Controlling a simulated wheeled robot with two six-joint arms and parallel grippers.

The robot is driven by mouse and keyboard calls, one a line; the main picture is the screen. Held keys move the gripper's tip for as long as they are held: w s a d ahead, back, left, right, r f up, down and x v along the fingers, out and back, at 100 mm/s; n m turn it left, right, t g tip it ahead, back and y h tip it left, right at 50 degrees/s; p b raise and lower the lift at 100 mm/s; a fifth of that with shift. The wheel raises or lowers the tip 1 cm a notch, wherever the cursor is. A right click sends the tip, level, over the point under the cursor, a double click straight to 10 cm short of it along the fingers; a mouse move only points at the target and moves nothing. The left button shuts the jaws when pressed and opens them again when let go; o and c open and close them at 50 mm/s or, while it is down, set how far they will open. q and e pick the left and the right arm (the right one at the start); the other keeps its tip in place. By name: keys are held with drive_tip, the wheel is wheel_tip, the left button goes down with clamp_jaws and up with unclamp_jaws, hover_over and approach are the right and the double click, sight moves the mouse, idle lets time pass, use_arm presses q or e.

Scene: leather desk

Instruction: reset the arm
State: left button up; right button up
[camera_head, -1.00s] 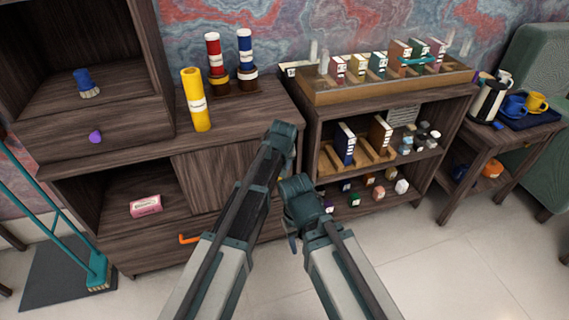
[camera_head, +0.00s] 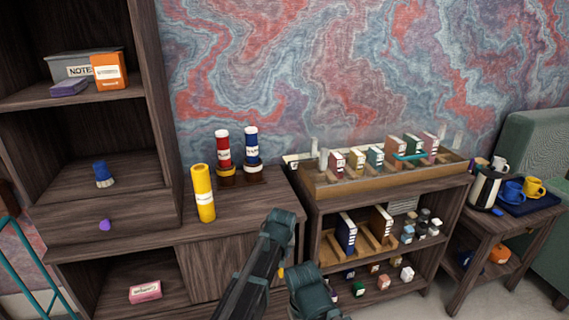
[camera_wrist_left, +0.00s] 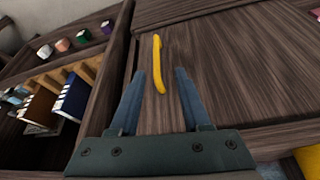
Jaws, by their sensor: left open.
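My left gripper (camera_wrist_left: 160,72) is open in the left wrist view, with its two blue-grey fingers apart. A yellow curved handle (camera_wrist_left: 158,62) on a dark wood cabinet front (camera_wrist_left: 205,75) shows between and beyond the fingertips. Nothing is gripped. In the head view my left arm reaches in at the lower middle, in front of the cabinet (camera_head: 210,270), and its fingers are hidden. My right arm shows only partly at the bottom, and its gripper is not seen.
A yellow cylinder (camera_head: 203,193) and red and blue stacked containers stand on the cabinet top. A shelf unit (camera_head: 310,215) with books, jars and a tray (camera_head: 390,180) stands right of my arms. A side table (camera_head: 520,217) with cups is farther right.

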use_arm(q)
drive_tip(key=s+a+m+g, duration=0.1)
drive_tip(key=s+a+g, duration=0.1)
drive_tip(key=s+a, duration=0.75)
drive_tip(key=s+a+g, duration=0.2)
drive_tip(key=s+a, duration=0.4)
drive_tip(key=s, duration=0.6)
drive_tip(key=s+d+r+m+p, duration=0.2)
drive_tip(key=d+r+p, duration=0.3)
drive_tip(key=r+p, duration=0.4)
drive_tip(key=s+d+r+m+p, duration=0.1)
drive_tip(key=s+d+r+p, duration=0.2)
drive_tip(key=d+r+p, duration=0.3)
wheel_tip(320, 180, up, 4)
drive_tip(key=p, duration=0.5)
drive_tip(key=shift+s+f+m+g+y, duration=0.2)
drive_tip(key=shift+f+m+g+y, duration=0.1)
drive_tip(key=shift+m+y, duration=0.1)
